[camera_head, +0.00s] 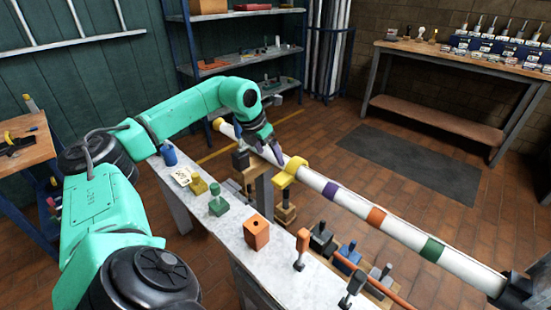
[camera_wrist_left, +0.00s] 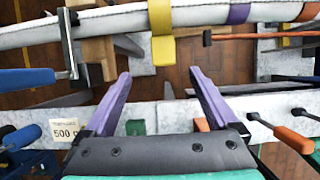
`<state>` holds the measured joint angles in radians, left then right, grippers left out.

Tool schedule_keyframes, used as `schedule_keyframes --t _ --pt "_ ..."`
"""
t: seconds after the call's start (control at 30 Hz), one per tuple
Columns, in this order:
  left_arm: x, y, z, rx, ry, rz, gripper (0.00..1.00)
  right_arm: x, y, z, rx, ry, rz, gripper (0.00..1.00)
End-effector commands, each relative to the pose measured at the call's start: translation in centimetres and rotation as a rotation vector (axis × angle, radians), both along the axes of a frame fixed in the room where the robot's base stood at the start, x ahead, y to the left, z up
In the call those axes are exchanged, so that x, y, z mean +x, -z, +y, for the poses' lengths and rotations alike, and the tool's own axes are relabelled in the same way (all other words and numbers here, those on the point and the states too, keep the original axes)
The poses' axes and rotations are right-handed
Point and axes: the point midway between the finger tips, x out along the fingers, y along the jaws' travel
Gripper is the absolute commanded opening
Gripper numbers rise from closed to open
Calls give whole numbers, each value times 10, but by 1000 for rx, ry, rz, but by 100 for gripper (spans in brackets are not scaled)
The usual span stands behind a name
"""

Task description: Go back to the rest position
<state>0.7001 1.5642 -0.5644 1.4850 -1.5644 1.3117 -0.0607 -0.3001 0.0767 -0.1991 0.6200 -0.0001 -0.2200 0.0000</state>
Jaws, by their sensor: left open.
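My left gripper (camera_head: 266,149) is beside the white mast, above the far part of the narrow workbench. Its two purple fingers (camera_wrist_left: 158,82) are spread apart in the left wrist view, with nothing between them. The white mast (camera_head: 353,202) runs from the upper left to the lower right and has purple, orange and green bands. A yellow collar (camera_head: 291,171) sits around the mast, right of my gripper; it also shows beyond the fingers in the wrist view (camera_wrist_left: 162,50). My right gripper is not in view.
The narrow workbench (camera_head: 228,237) carries an orange block (camera_head: 256,232), a green piece (camera_head: 218,204), a yellow piece (camera_head: 197,186) and a blue piece (camera_head: 168,154). Several handled tools stand along its right side. A shelf rack stands behind; a dark mat (camera_head: 415,162) lies on open floor.

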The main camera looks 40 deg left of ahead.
Motion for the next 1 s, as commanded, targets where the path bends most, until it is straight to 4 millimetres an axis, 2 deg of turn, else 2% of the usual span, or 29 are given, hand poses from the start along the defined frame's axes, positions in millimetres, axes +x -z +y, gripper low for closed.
schedule_keyframes --t 0.1,0.2,0.73,0.83,1.0 --pt "-7 -16 0 1 0 0 92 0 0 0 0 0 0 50" --pt "-9 -21 0 0 -1 0 92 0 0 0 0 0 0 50" --pt "-9 -22 0 -1 -1 0 92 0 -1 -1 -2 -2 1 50" --pt "-9 -36 0 -1 -1 -1 92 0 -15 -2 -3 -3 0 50" --pt "-9 -76 0 -1 -1 0 92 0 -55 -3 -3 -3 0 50"
